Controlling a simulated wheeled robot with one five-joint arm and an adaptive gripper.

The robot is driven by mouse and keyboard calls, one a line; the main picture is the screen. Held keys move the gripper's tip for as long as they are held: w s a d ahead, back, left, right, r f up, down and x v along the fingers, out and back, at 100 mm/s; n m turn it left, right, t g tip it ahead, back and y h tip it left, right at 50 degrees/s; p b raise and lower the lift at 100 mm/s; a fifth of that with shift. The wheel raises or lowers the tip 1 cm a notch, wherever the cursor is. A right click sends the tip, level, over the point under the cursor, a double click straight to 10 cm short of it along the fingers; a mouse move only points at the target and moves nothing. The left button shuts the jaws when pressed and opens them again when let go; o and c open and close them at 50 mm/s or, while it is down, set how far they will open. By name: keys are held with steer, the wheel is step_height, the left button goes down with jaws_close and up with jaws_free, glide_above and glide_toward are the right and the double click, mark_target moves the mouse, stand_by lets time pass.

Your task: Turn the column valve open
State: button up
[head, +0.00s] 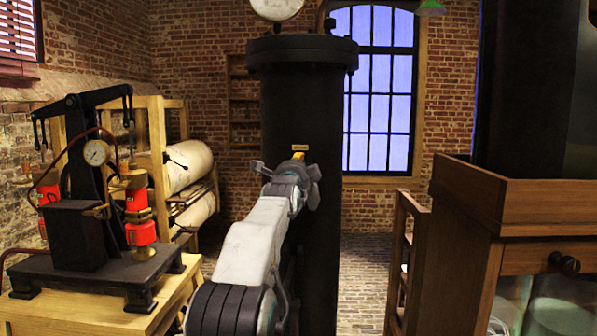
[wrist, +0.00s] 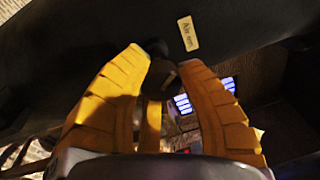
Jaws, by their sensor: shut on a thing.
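The tall black column (head: 300,95) stands upright in the middle of the head view, with a small brass-coloured label (head: 299,148) on its front. My arm reaches out to the column just below the label; the yellow tip of my gripper (head: 299,156) shows there, and the valve is hidden behind it. The handle's dark stem meets the column beside the label (wrist: 188,34). How far the valve is turned cannot be told.
A pump with red cylinders (head: 137,205) and a gauge stands on a wooden bench at left. Rolls on a wooden rack (head: 187,165) stand behind it. A wooden cabinet (head: 465,235) with glass jars (head: 560,305) is close at right. Brick floor shows between column and cabinet.

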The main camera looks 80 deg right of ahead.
stand_by(0.4)
steer(key=o, duration=1.2)
steer(key=shift+d, duration=0.1)
steer(key=shift+w+a+f, duration=0.1)
steer(key=shift+a+f, duration=0.1)
steer(key=shift+a, duration=2.85)
steer(key=shift+a+f, duration=0.15)
steer(key=shift+a, duration=2.85)
